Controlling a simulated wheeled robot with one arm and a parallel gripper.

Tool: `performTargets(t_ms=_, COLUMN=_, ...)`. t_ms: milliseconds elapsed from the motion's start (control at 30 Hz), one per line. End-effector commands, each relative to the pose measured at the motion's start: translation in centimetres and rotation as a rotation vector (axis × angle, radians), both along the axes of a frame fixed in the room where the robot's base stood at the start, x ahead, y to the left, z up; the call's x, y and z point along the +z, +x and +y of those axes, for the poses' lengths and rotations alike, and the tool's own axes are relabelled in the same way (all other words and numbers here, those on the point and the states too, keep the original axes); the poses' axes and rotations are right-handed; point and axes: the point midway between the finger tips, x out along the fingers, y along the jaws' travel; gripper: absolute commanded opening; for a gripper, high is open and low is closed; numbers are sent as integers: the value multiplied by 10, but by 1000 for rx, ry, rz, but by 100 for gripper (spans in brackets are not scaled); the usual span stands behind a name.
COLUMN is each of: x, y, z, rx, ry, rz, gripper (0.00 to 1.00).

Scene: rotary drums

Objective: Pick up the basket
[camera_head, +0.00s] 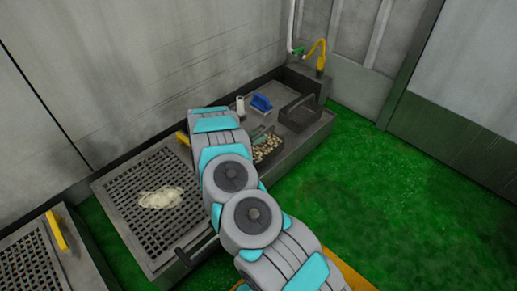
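A dark, open-topped basket (299,121) with what looks like a raised handle stands at the right end of the grey counter, below the yellow tap. My arm reaches up from the lower right, and its upper end is over the middle of the counter, left of the basket and apart from it. My gripper cannot be made out; the arm links seem to hide it. A shallow tray (268,158) of small pale pieces is partly hidden behind my arm.
A blue object (261,103) and a white cylinder (240,106) stand near the wall. A dark grate (130,212) with a pale heap (160,198) lies left of my arm. The green floor (390,200) on the right is clear.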

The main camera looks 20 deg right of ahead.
Motion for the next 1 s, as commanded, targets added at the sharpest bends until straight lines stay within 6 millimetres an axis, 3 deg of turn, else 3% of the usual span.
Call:
performTargets(t_ms=33, x=0, y=0, z=0, rx=0, ry=0, rz=0, gripper=37)
performTargets(t_ms=367, x=0, y=0, z=0, rx=0, ry=0, rz=0, gripper=0)
performTargets(t_ms=1000, x=0, y=0, z=0, rx=0, ry=0, rz=0, gripper=0)
